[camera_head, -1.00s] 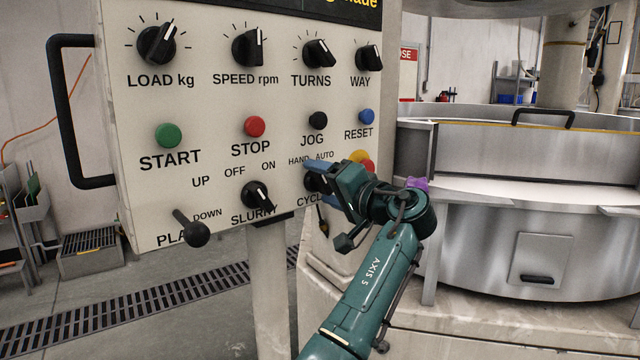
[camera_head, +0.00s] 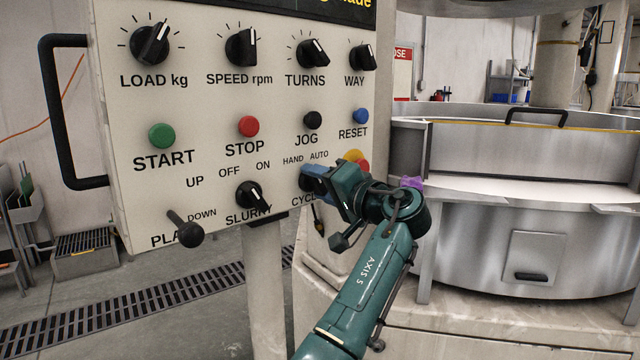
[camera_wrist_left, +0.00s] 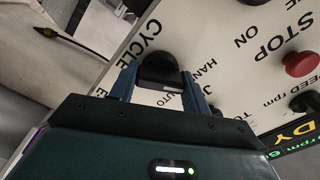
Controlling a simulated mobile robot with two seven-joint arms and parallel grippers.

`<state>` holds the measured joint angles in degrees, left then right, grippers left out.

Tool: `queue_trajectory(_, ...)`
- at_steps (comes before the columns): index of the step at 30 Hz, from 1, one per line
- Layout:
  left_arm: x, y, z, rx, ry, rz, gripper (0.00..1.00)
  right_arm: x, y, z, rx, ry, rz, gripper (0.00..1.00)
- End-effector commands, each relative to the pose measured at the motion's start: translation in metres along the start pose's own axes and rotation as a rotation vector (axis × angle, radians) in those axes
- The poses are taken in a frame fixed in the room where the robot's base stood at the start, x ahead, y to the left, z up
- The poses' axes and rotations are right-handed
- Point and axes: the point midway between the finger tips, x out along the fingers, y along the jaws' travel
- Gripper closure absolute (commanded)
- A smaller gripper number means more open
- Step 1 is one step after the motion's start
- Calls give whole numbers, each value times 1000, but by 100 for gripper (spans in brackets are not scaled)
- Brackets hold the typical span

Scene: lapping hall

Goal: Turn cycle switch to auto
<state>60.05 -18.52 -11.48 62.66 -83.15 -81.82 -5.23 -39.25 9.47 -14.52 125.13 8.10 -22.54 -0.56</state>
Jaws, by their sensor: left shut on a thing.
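The cycle switch is a black knob at the lower right of the panel, under the words HAND and AUTO. In the head view only its left edge (camera_head: 305,184) shows, as my gripper covers the rest. In the left wrist view the knob (camera_wrist_left: 160,67) sits between the two blue fingers. My left gripper (camera_head: 312,176) is shut on it; it also shows in the left wrist view (camera_wrist_left: 162,86). A small white mark on the knob's near edge lies close to the AUTO lettering, but its exact direction is hard to tell. My right gripper is not in view.
The slurry knob (camera_head: 251,196) is just left of the cycle switch. The plate lever (camera_head: 186,230) sticks out at lower left. The jog button (camera_head: 312,120) and reset button (camera_head: 361,116) are above. A yellow and red button (camera_head: 357,160) is partly behind my gripper.

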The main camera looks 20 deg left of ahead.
Motion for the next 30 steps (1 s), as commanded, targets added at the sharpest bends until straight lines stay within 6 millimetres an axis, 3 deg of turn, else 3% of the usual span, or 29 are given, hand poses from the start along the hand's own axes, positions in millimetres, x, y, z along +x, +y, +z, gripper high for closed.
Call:
queue_trajectory(11,1,-5,-2,172,-1,-2,76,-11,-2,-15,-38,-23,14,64)
queue_trajectory(23,1,-6,-3,543,-2,0,76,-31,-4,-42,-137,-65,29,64)
queue_trajectory(30,1,-6,-2,757,-2,-2,76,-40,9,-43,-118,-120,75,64)
